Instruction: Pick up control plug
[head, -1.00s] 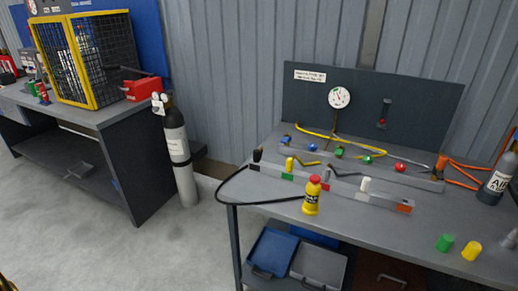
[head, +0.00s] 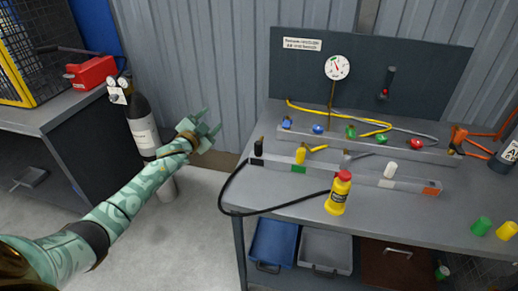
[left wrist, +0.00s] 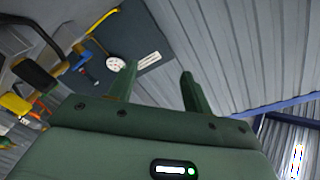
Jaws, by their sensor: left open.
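Several plugs stand on the grey front rail (head: 340,178) of the bench: a black one (head: 259,146), a yellow one (head: 300,154), a dark grey one (head: 346,160) and a white one (head: 390,170). I cannot tell which is the control plug. My left gripper (head: 211,121) is open and empty, in the air left of the bench and short of the black plug. In the left wrist view its two fingers (left wrist: 157,78) stand apart with nothing between them. The black plug (left wrist: 36,75) and the yellow plug (left wrist: 15,103) show at left there. My right gripper is out of view.
A rear rail (head: 370,143) carries coloured fittings. Green (head: 481,226) and yellow (head: 507,230) caps stand at right. A gas cylinder (head: 143,130) stands behind my left arm.

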